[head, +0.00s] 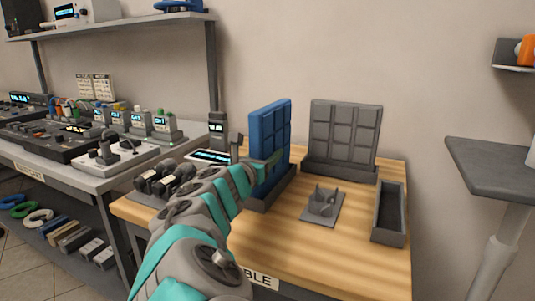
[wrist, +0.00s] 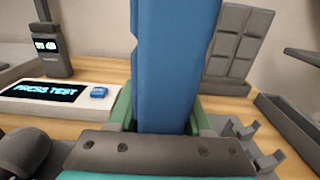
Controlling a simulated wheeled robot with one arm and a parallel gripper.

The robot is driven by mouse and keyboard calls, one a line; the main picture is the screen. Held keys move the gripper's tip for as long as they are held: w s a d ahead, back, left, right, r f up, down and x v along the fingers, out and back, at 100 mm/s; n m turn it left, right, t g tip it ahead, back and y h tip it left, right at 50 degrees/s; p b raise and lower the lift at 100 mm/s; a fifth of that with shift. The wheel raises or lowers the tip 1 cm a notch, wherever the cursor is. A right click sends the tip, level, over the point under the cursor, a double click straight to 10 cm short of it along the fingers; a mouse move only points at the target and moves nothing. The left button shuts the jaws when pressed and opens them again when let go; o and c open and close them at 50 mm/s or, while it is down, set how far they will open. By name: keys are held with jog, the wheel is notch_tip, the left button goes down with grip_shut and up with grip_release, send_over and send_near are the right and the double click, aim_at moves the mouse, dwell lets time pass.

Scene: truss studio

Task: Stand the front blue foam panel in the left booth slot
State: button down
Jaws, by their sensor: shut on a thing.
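The blue foam panel (head: 268,135) stands upright, edge toward me, on the left side of the wooden table. My gripper (head: 272,162) is shut on its near edge; in the wrist view the green fingers flank the blue panel (wrist: 172,60). A dark grey slot base (head: 283,187) lies directly under the panel. The panel's foot meets or overlaps this base, but my arm and gripper hide part of it, so I cannot tell whether it is fully seated. A grey foam panel (head: 344,132) stands upright in the rear base (head: 340,172).
A small grey cradle (head: 322,204) sits in the middle of the wooden table (head: 340,260). An open dark tray (head: 389,213) is at its right edge. A "PRESS TEST" display (wrist: 40,93) lies left of the panel. A bench with mixers (head: 70,135) stands further left.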

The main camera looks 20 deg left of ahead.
jog(key=shift+f, duration=0.55)
jog(key=c, duration=0.6)
grip_release()
